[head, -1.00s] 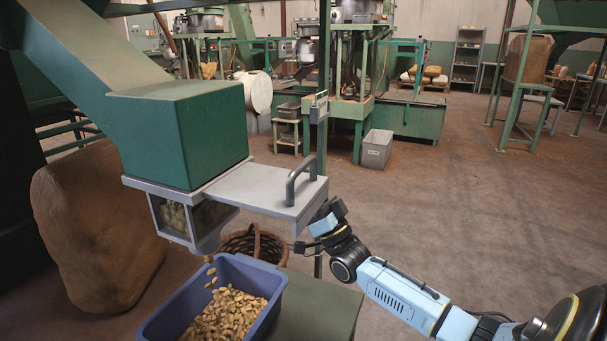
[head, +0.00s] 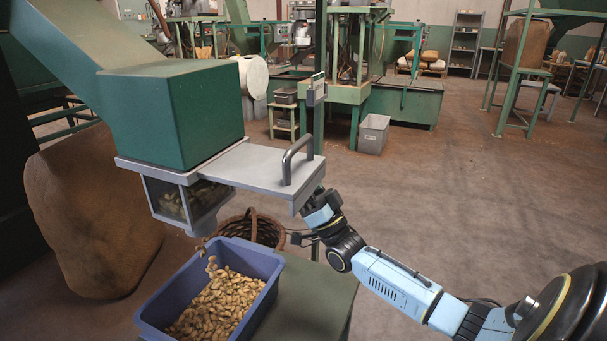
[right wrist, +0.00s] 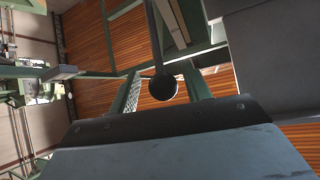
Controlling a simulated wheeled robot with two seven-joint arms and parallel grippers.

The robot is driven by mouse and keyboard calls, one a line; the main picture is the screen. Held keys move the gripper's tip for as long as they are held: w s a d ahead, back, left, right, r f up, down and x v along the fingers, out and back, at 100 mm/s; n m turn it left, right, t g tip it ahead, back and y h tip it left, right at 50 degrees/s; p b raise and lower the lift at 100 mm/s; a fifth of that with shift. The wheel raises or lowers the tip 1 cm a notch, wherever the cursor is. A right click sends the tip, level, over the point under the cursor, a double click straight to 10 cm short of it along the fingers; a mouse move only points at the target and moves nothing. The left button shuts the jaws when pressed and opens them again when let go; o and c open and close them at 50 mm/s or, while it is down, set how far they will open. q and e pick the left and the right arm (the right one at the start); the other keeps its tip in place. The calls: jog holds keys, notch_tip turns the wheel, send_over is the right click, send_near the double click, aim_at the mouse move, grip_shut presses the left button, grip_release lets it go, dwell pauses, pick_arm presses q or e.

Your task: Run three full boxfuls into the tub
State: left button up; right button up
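A green hopper (head: 170,115) sits on a grey box with a clear window (head: 168,200), with nuts inside. A grey slide plate with a dark handle (head: 298,160) sticks out to its right. Nuts fall from the box's spout into the blue tub (head: 150,312), which holds a broad heap of nuts (head: 218,300). My right gripper (head: 318,200) is beneath the plate's right end, its fingertips largely hidden. In the right wrist view, a dark ball knob (right wrist: 163,87) on a thin rod shows between its two fingers (right wrist: 162,92), with gaps on both sides. My left gripper is out of view.
The tub stands on a green bench (head: 310,300). A wicker basket (head: 262,230) is behind it and a large brown sack (head: 85,215) at left. A green post with a small grey box (head: 317,92) rises behind the plate.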

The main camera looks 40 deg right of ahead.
jog(key=shift+r, duration=0.1)
jog(key=shift+s+d+f, duration=0.1)
jog(key=shift+s+f, duration=0.3)
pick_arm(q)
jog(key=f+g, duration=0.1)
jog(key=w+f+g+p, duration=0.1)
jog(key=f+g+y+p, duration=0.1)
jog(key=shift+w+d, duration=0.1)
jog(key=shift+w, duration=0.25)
pick_arm(e)
jog(key=v, duration=1.2)
jog(key=shift+s, duration=0.15)
jog(key=shift+f, duration=0.1)
